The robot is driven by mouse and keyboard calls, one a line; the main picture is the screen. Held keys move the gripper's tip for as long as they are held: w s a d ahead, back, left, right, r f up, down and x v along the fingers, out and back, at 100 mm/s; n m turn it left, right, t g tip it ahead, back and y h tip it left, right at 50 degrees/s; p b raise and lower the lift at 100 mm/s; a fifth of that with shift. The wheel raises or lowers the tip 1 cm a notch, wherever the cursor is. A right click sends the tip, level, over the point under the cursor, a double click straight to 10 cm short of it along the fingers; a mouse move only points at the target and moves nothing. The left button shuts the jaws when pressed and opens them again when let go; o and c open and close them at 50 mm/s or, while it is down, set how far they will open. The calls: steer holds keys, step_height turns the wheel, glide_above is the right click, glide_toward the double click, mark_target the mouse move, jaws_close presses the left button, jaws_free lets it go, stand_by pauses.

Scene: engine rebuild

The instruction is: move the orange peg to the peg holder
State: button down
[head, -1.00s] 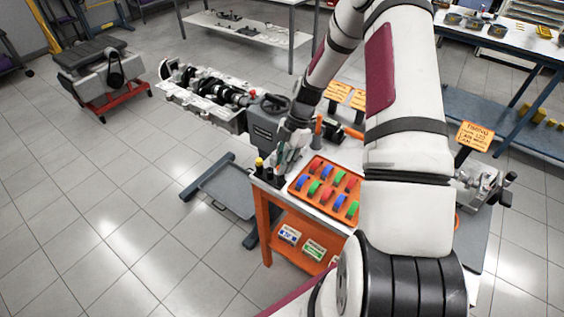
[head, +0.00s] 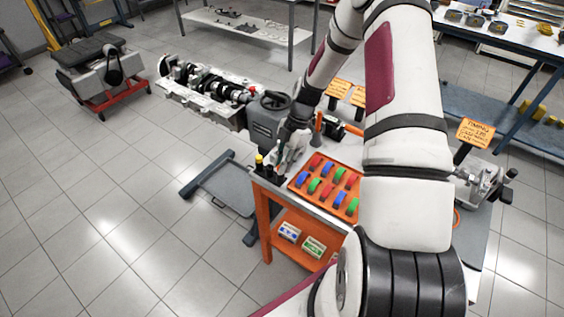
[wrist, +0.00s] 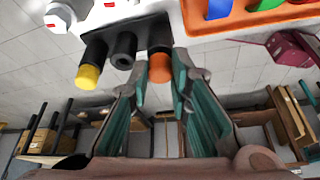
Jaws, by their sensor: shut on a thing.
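The orange peg (wrist: 160,68) shows in the wrist view between the two fingertips of my gripper (wrist: 162,80), which is shut on it. Its far end meets a black tube (wrist: 159,36), the rightmost of the peg holder's row. I cannot tell how deep the peg sits in it. The middle tube (wrist: 123,48) looks empty, and a yellow peg (wrist: 88,76) stands in the left one. In the head view my gripper (head: 284,160) is over the near left corner of the bench, by the yellow peg (head: 259,159); the orange peg is hidden there.
An orange tray (head: 298,186) of red, blue and green parts lies just right of the holder. A grey bin (head: 266,124) and an engine block (head: 205,95) are behind. An orange-handled tool (head: 318,122) stands near.

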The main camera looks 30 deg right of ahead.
steer(key=shift+f, duration=0.35)
steer(key=c, duration=1.7)
jaws_free()
steer(key=shift+r, duration=0.35)
steer(key=shift+r, duration=0.35)
steer(key=shift+r+p, duration=0.55)
steer(key=shift+r, duration=0.25)
steer(key=shift+o, duration=0.5)
steer(key=o, duration=0.4)
steer(key=shift+o, duration=0.2)
